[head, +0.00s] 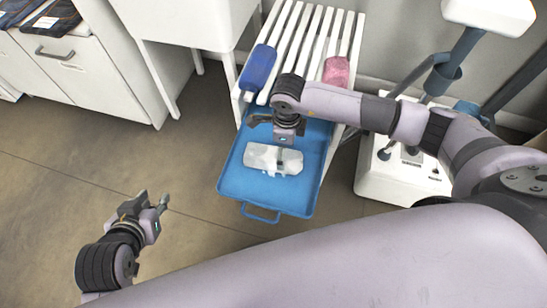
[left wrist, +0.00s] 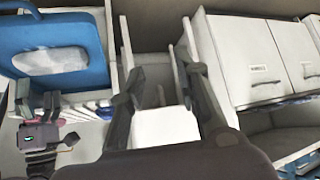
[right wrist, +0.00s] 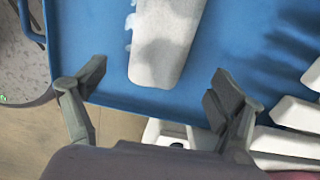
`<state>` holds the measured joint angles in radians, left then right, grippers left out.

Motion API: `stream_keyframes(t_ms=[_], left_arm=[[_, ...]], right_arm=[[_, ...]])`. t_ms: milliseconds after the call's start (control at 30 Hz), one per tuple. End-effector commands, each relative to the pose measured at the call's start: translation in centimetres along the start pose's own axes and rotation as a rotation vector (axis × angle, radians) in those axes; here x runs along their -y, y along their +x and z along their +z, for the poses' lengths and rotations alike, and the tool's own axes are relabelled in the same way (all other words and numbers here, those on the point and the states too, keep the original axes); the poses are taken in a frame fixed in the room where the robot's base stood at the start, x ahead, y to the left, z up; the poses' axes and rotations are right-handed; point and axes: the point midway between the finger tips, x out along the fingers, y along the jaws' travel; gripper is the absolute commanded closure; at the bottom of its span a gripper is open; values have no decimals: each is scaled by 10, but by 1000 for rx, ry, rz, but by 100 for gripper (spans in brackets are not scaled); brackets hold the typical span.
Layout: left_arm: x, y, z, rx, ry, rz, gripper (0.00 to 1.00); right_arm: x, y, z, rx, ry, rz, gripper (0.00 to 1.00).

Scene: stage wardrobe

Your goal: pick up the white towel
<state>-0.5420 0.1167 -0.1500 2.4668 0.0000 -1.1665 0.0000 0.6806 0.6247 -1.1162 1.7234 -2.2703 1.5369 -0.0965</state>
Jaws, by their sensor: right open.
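The white towel (head: 260,158) is a rolled, pale bundle lying on the blue tray (head: 240,185). It also shows at the top of the right wrist view (right wrist: 165,45) and at the upper left of the left wrist view (left wrist: 50,61). My right gripper (right wrist: 155,88) is open and empty above the tray. Its fingers are spread wide, and the towel's near end lies just ahead of the gap between them. In the head view, my right wrist hides part of the tray behind the towel. My left gripper (head: 154,199) is open and empty over the floor, left of the tray.
A white base unit (head: 392,182) stands to the right. White cabinets (head: 85,70) are at the left. The floor left of the tray is clear.

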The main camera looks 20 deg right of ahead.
Motion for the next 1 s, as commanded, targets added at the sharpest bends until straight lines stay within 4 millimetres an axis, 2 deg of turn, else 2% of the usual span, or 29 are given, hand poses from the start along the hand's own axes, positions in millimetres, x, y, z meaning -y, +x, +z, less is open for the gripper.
stream_keyframes(t_ms=[267,500,633,800,1000], left_arm=[[-3,4,-20,-98,2,5,70],[-9,4,-66,-328,4,20,70],[-12,-1,-86,-426,5,25,70],[-13,-5,-96,-476,5,28,70],[-13,-5,-96,-478,5,28,70]], right_arm=[[-1,14,2,0,-1,1,12],[-2,41,7,1,1,2,12],[-2,53,7,0,0,0,12],[-2,58,7,2,0,0,12],[-2,57,7,1,0,0,12]])
